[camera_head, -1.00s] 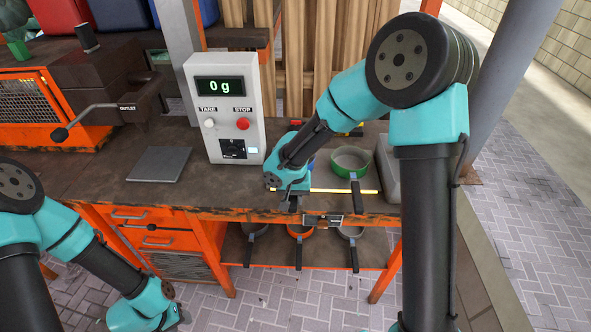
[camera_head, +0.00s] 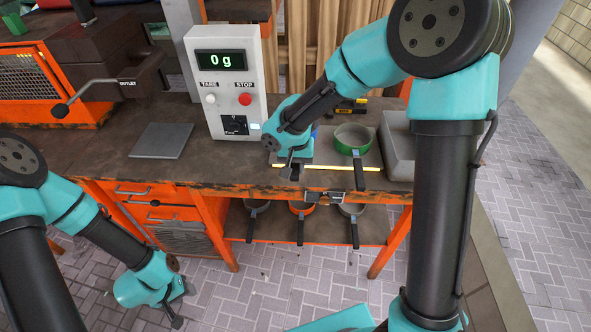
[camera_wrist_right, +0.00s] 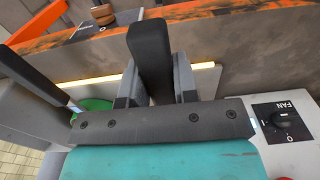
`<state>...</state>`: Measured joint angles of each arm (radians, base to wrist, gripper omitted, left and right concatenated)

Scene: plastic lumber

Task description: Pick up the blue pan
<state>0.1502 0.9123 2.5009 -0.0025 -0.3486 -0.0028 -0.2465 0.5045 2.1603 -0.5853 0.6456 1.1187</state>
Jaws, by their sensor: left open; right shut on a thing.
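My right gripper (camera_head: 290,170) is over the front of the bench, below the control box. In the right wrist view its two fingers (camera_wrist_right: 158,85) are shut on a black handle (camera_wrist_right: 150,45). I take this as the blue pan's handle. A small blue patch of the pan (camera_head: 314,133) shows beside my right wrist; the rest is hidden behind the arm. I cannot tell whether the pan is lifted. My left gripper (camera_head: 177,308) is open and empty, low at the left, in front of the bench.
A green pan (camera_head: 352,138) stands just right, its handle pointing to the front edge. A grey box (camera_head: 398,145) is beyond it. The control box (camera_head: 228,85) reads 0 g. A flat grey plate (camera_head: 161,141) lies left. Several pans, one orange (camera_head: 301,207), are on the shelf below.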

